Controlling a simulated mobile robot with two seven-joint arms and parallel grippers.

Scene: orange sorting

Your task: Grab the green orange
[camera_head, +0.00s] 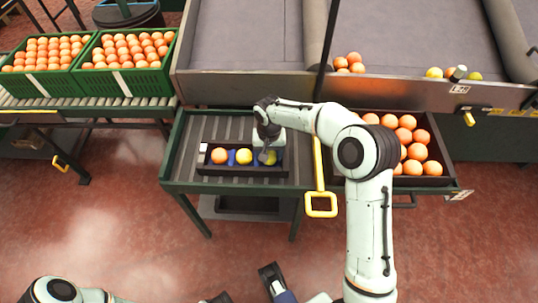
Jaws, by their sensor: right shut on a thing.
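A black tray (215,178) on the small roller table holds a row of fruit. An orange fruit (219,156) is at its left, a yellow one (244,157) is in the middle, and a yellow-green orange (271,158) is at the right. My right gripper (267,155) reaches down over the tray's right part and is shut on the yellow-green orange, partly covering it. The orange is still at tray level. Part of my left arm shows at the bottom left. Dark parts at the bottom middle seem to belong to my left gripper (270,280), cut off by the frame edge.
A dark bin (433,180) of oranges stands right of the table, partly behind my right arm. A yellow handle (320,204) stands between them. Green crates (124,82) full of oranges sit at the upper left. A wide conveyor (255,45) runs behind.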

